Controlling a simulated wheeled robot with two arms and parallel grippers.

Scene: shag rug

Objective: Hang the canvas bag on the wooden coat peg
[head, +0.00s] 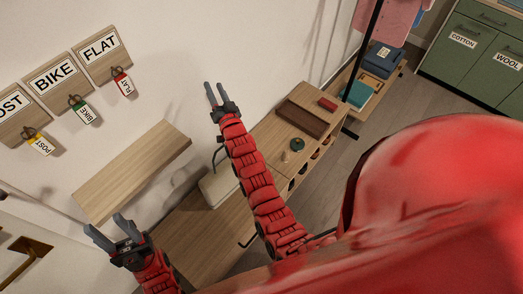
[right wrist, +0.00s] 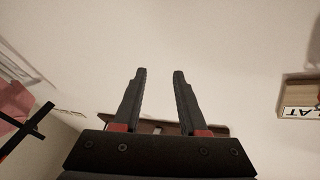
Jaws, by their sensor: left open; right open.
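I cannot make out a wooden coat peg in either view. A pale cream object (head: 218,187) lies on the low wooden bench, partly behind my right arm; a dark loop rises beside it, and I cannot tell whether it is the canvas bag. My right gripper (head: 213,88) is raised in front of the white wall, open and empty. In the right wrist view its two fingers (right wrist: 160,74) stand apart with bare wall beyond them. My left gripper (head: 104,225) is open and empty at the lower left, near the front end of a wooden shelf.
A wooden shelf (head: 132,170) juts from the wall. Above it hang POST, BIKE and FLAT plaques (head: 101,54) with tagged keys. The bench (head: 262,136) holds a brown tray (head: 301,119). A black pole (head: 364,45), pink cloth (head: 397,12) and green cabinet (head: 471,50) stand further back.

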